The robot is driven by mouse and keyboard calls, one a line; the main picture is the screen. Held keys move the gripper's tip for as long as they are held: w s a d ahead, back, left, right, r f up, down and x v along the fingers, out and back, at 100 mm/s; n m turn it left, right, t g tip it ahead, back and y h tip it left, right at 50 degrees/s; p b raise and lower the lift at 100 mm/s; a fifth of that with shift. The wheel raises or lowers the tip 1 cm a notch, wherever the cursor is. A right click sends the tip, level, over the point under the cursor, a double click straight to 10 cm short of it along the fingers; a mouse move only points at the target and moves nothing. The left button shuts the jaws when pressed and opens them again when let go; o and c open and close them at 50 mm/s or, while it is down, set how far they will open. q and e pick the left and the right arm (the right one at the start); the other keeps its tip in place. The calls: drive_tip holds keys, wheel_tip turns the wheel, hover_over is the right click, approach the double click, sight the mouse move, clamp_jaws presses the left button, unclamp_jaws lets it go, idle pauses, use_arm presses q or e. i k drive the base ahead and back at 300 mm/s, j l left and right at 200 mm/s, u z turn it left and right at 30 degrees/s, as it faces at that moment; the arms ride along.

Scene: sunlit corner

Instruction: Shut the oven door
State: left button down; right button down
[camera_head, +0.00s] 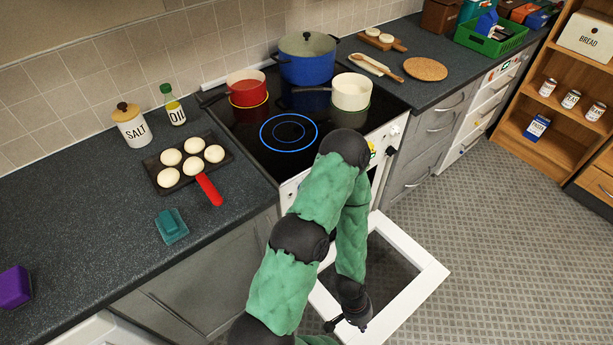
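The oven door (425,284) is open, folded down in front of the oven. It has a white frame around a dark glass pane. The oven (392,133) has a white front below a black cooktop, and my arm hides much of that front. My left arm bends over and reaches down, so that my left gripper (345,320) is over the lower left part of the door, close to its frame. I cannot tell whether it touches the door. Its fingers are small and dark, and their opening is unclear. My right gripper is not in view.
A blue pot (306,66), a red pan (246,92) and a cream pan (350,95) stand on the cooktop (250,122). Counters flank the oven. The tiled floor (490,240) right of the door is clear, up to a wooden shelf (548,105).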

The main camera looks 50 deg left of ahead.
sight(432, 274)
drive_tip(key=k+u, duration=0.25)
drive_tip(key=k+j+u, duration=0.15)
drive_tip(key=k+u, duration=0.15)
drive_tip(key=l+u, duration=0.45)
drive_tip(key=k+l+u, duration=0.15)
drive_tip(key=u, duration=0.25)
drive_tip(key=k+l+u, duration=0.2)
drive_tip(key=l+u, duration=0.25)
drive_tip(key=k+l, duration=0.15)
drive_tip(key=i+l+u, duration=0.1)
drive_tip(key=l, duration=0.25)
drive_tip(key=i+l, duration=0.15)
drive_tip(key=l, duration=0.25)
drive_tip(key=i+l+u, duration=0.15)
drive_tip(key=l, duration=0.2)
